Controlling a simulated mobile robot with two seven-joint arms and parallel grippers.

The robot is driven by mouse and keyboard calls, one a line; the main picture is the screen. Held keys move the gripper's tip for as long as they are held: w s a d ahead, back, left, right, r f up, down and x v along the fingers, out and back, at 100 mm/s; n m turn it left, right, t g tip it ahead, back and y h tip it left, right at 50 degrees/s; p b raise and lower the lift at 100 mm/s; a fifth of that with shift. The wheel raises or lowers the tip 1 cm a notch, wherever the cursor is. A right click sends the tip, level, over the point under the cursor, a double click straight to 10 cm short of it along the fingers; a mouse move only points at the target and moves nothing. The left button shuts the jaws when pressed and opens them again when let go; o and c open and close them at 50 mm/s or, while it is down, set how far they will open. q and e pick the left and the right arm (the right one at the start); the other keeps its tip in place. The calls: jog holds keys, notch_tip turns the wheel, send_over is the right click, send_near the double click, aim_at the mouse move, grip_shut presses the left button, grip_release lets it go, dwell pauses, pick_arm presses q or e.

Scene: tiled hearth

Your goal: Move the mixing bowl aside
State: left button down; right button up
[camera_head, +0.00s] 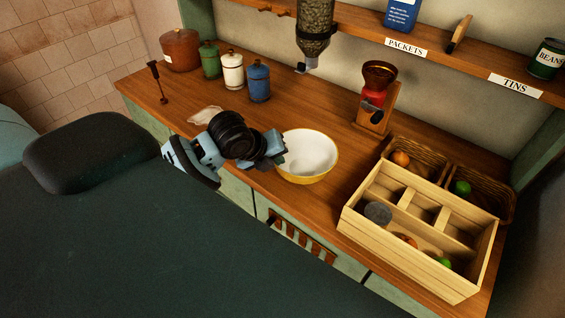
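The mixing bowl (313,154) is white inside and yellow outside. It stands upright on the wooden counter (330,110), near the front edge. My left gripper (278,158) is at the bowl's left rim, with its dark fingertips overlapping the rim in the view. The wrist hides most of the fingers, so I cannot tell whether they are open, shut, or touching the bowl. My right gripper is not in view.
A wooden divided crate (371,229) and wicker baskets (434,160) stand right of the bowl. A red grinder (377,92) is behind it. Blue (259,82), white (232,71) and green (210,60) canisters stand back left. The counter directly behind the bowl is clear.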

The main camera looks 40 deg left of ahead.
pick_arm(q)
jog(key=shift+w+d, duration=0.15)
jog(key=shift+w, duration=0.6)
jog(key=shift+w+d, duration=0.1)
jog(key=shift+w, duration=0.6)
jog(key=shift+f, duration=1.75)
jog(key=shift+f, duration=0.25)
jog(key=c, duration=1.7)
grip_release()
jog(key=shift+s, duration=0.1)
jog(key=shift+r, duration=0.1)
jog(key=shift+s+r, duration=0.1)
jog(key=shift+r, duration=0.1)
jog(key=v, duration=1.1)
jog(key=shift+s+a+r, duration=0.1)
jog(key=shift+s+r, duration=0.1)
jog(key=shift+r, duration=0.05)
